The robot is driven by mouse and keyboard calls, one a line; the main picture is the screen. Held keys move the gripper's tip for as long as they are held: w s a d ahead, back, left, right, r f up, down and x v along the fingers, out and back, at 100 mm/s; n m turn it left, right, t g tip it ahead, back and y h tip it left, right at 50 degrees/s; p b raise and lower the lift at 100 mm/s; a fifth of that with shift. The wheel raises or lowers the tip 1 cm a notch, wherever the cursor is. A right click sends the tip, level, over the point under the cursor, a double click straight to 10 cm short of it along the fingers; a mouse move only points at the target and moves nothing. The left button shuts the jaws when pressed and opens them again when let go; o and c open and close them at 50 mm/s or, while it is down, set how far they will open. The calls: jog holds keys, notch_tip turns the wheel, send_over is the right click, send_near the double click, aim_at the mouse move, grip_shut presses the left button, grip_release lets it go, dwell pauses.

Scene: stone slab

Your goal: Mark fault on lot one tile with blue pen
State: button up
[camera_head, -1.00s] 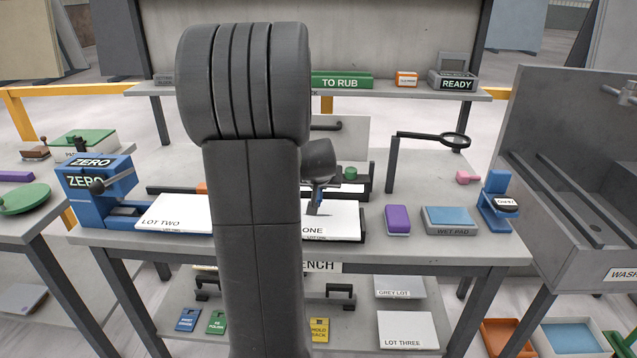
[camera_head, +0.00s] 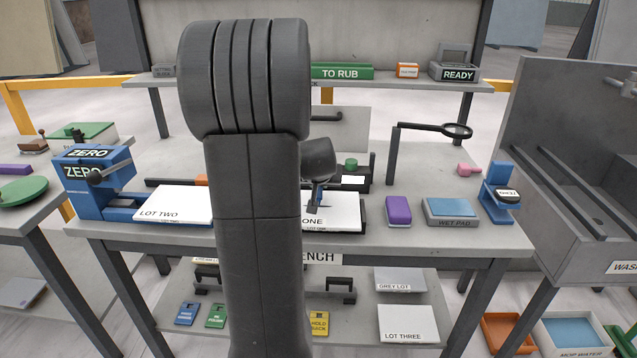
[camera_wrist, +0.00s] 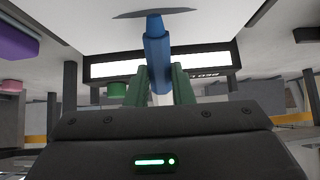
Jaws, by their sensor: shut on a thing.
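The lot one tile (camera_head: 338,208) is a white slab on the bench, partly hidden behind my arm. My gripper (camera_wrist: 160,82) is above it, its green fingers shut on the blue pen (camera_wrist: 156,55). In the wrist view the pen points at the pale tile (camera_wrist: 225,25), its end meeting a dark grey curved patch. I cannot tell whether this patch is the fault, or whether the tip touches. In the head view a small dark shape lies on the tile below my gripper (camera_head: 318,188).
The lot two tile (camera_head: 175,204) lies left, beside a blue ZERO device (camera_head: 95,185). A purple block (camera_head: 398,210), a wet pad (camera_head: 451,211) and a blue stamp stand (camera_head: 500,195) are to the right. A magnifier (camera_head: 455,131) on a post stands behind.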

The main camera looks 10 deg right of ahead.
jog(key=shift+f+b, duration=0.65)
jog(key=shift+b, duration=0.1)
dwell(1.6)
jog(key=shift+w+d, duration=0.25)
jog(key=shift+w, duration=0.6)
jog(key=shift+w+d, duration=0.25)
jog(key=shift+w, duration=0.6)
dwell(2.5)
jog(key=shift+r, duration=0.1)
jog(key=shift+r+p, duration=2.15)
jog(key=shift+r, duration=1.4)
jog(key=shift+f, duration=0.1)
